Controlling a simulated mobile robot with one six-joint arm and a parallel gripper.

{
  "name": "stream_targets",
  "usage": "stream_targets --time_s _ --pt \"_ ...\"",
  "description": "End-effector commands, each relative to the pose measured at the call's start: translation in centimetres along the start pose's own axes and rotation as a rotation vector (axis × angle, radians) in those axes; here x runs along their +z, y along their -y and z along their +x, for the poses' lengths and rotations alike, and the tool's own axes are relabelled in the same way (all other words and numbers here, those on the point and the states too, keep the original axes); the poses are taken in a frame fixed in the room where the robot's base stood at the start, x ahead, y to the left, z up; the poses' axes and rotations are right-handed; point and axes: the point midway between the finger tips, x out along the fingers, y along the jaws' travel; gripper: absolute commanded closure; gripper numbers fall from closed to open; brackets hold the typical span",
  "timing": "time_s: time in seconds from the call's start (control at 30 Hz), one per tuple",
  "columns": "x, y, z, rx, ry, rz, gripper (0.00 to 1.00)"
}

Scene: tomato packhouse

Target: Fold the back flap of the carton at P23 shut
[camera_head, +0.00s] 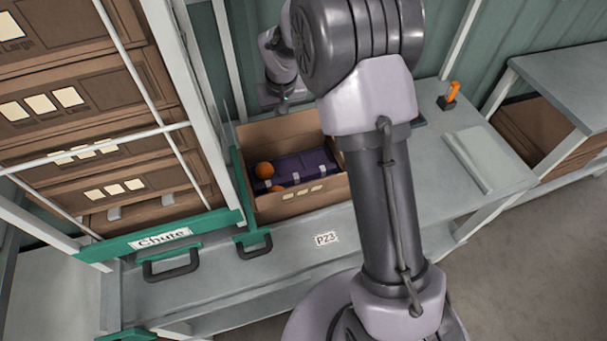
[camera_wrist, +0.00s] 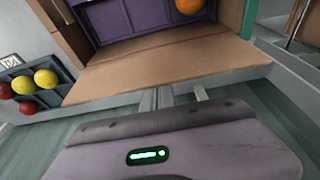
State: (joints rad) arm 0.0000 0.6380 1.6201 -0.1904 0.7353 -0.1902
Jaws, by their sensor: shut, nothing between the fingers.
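The open brown carton (camera_head: 300,204) stands on the bench behind the P23 label (camera_head: 326,239). A purple insert (camera_head: 310,165) and a few orange tomatoes (camera_head: 264,170) show inside it. Its back flap (camera_head: 279,132) stands open at the far side. In the wrist view the flap (camera_wrist: 165,68) is a wide brown panel below the insert (camera_wrist: 125,18). My gripper (camera_head: 283,106) is behind the carton, near that flap. In the wrist view my gripper's fingers (camera_wrist: 165,98) are shut and empty, close to the flap's outer edge; I cannot tell if they touch it.
A green-framed chute (camera_head: 160,238) with stacked cartons (camera_head: 80,105) stands close on the left. A grey pad (camera_head: 490,158) and an orange-handled tool (camera_head: 450,97) lie on the bench at right. A dark rack with red and yellow tomatoes (camera_wrist: 45,79) is at left in the wrist view.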

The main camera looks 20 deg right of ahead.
Motion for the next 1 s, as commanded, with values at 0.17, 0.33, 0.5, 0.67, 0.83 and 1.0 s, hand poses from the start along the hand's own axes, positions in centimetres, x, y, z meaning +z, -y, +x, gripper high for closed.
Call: stream_targets --time_s 0.17,0.33,0.5,0.67,0.83,1.0 --pt "0.9 0.0 -0.3 0.000 0.000 0.000 1.00" --pt "1.9 0.0 -0.8 0.000 -0.001 0.000 1.00" --pt "2.9 0.0 -1.0 0.000 0.000 0.001 1.00" --pt "3.7 0.0 -1.1 0.000 0.000 0.000 1.00" --pt "4.8 0.0 -1.0 0.000 0.000 0.000 1.00" --pt "5.9 0.0 -0.6 0.000 0.001 0.000 1.00"
